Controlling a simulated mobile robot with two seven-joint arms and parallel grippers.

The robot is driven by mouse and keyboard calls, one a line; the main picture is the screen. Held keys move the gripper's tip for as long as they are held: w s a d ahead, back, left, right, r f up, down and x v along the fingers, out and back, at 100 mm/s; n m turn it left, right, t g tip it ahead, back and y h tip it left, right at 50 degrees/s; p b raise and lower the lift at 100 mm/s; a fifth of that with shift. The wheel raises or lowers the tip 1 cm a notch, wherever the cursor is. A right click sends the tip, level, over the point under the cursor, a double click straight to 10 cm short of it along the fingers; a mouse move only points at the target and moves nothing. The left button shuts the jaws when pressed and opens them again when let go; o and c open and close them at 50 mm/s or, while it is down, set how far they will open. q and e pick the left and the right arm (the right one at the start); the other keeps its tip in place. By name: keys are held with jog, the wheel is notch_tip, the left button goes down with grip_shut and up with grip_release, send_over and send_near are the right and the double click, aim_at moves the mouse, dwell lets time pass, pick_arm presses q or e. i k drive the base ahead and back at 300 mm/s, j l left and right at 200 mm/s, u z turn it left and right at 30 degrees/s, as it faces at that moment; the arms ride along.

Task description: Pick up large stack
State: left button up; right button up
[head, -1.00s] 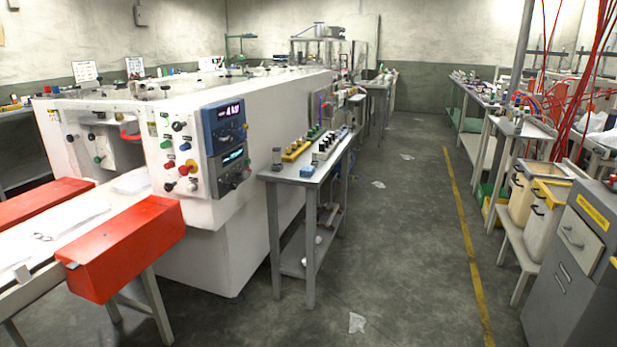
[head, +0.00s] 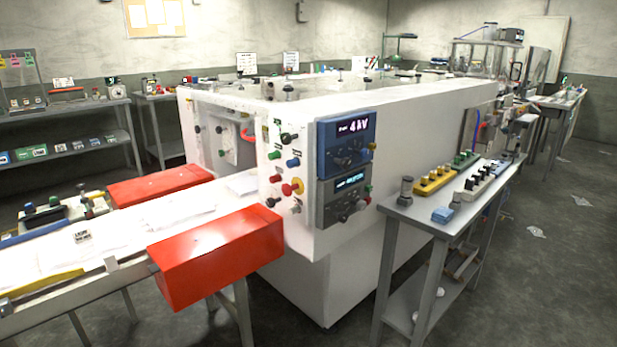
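Flat white sheets or packs (head: 178,222) lie on the pale table that runs into the white machine. Another pale, flat item (head: 243,184) lies at the machine's mouth, between the two red blocks. I cannot tell which of these, if any, is the large stack. Neither of my grippers shows in the head view.
The white machine (head: 350,255) fills the middle. A red block (head: 215,255) stands at the near table edge, another red block (head: 160,186) at the far edge. A grey side table (head: 400,212) stands right of the machine.

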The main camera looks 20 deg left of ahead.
aim_at(80, 244)
jog(key=i+u, duration=0.2)
jog(key=u, duration=0.25)
jog(key=i+l+u, duration=0.15)
jog(key=u, duration=0.25)
jog(key=i+l+u, duration=0.15)
jog(key=u, duration=0.3)
jog(key=i+l+u, duration=0.1)
jog(key=u, duration=0.3)
jog(key=i+l+u, duration=0.1)
jog(key=u, duration=0.35)
jog(key=i+l+u, duration=0.1)
jog(key=u, duration=0.3)
jog(key=l, duration=0.1)
